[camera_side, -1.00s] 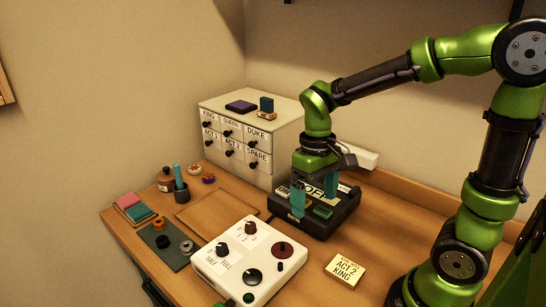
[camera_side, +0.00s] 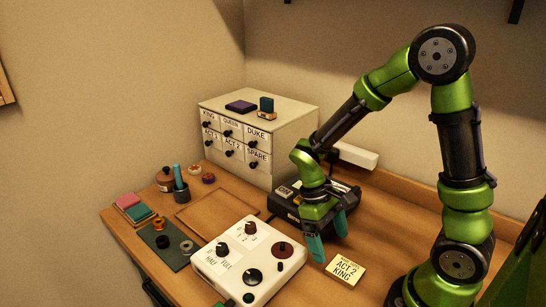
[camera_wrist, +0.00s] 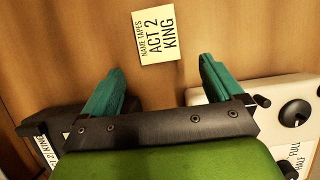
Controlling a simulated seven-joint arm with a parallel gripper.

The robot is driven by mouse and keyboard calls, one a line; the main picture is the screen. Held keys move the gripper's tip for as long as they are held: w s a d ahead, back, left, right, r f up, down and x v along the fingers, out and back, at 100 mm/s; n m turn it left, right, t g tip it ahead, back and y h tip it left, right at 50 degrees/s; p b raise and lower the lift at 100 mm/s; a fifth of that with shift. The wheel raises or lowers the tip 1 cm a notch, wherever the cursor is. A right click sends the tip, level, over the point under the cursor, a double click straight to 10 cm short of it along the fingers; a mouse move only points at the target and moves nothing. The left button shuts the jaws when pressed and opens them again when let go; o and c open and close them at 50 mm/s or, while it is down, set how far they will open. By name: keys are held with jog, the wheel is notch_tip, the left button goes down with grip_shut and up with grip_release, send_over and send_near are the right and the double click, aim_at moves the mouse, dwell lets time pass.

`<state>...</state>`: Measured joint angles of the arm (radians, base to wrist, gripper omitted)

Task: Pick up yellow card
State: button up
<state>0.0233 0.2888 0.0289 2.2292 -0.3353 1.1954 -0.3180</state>
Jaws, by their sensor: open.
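The yellow card (camera_side: 345,270) lies flat on the wooden table, right of the white control box, and reads "ACT 2 KING". In the wrist view the card (camera_wrist: 157,37) is ahead of my fingertips, centred slightly left of the midline between them, with nothing covering it. My gripper (camera_side: 333,237) is open and empty, with teal fingers spread apart. It hangs above the table, back and left of the card, and does not touch it. In the wrist view both fingers of my gripper (camera_wrist: 162,66) show, one on each side.
A white control box (camera_side: 250,258) with knobs stands left of my gripper. A dark device (camera_side: 350,192) sits behind it. A drawer cabinet (camera_side: 280,125) stands at the back. A cup, spools and coloured pads (camera_side: 131,207) are at far left. The table around the card is clear.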

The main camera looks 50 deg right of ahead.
aim_at(338, 265)
jog(key=x, duration=0.5)
jog(key=shift+s+f, duration=0.2)
jog(key=shift+f, duration=0.05)
jog(key=shift+c, duration=0.2)
jog(key=c, duration=1.1)
